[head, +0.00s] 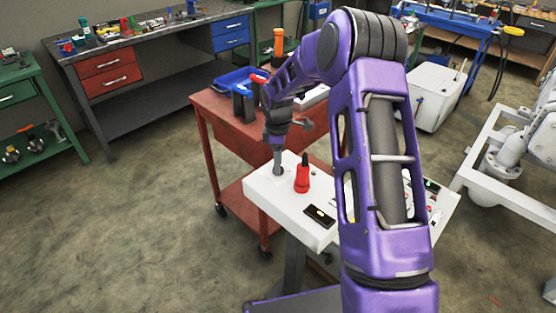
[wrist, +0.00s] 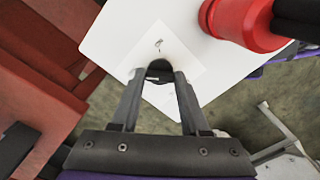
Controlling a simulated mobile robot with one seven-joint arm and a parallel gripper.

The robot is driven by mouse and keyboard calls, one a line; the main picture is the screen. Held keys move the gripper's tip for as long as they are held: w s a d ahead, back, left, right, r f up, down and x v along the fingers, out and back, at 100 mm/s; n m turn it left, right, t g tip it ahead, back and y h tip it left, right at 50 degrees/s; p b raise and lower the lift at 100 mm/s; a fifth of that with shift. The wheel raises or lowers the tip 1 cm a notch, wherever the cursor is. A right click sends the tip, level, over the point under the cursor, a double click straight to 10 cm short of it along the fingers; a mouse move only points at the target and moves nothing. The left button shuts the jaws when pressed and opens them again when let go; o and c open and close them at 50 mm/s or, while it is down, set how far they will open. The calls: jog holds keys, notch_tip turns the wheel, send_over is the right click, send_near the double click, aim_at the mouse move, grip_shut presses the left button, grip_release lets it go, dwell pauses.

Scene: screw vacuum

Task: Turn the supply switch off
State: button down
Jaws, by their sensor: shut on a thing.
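In the wrist view, a pale square plate on the white table top (wrist: 115,45) has a small dark mark on it. A dark rounded thing (wrist: 160,67), which seems to be the supply switch, sits at the plate's near side between my fingertips. My gripper (wrist: 158,76) is shut on it, one finger on each side. Most of it is hidden by the fingers, and its turned position cannot be told. In the head view, my gripper (head: 278,168) points down at the left end of the white table (head: 262,190), where the switch is too small to make out.
A red tool with a black top (head: 302,178) stands on the table close right of my gripper; it also shows in the wrist view (wrist: 235,22). A black device (head: 320,215) lies nearer the front edge. A red cart (head: 215,125) stands behind, with blue bins (head: 235,80).

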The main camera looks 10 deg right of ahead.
jog(key=shift+r+n, duration=0.1)
jog(key=shift+n, duration=0.5)
jog(key=shift+c, duration=2)
grip_release()
notch_tip(320, 180, up, 17)
jog(key=p, duration=0.1)
jog(key=shift+r+p, duration=0.15)
jog(key=shift+p, duration=0.25)
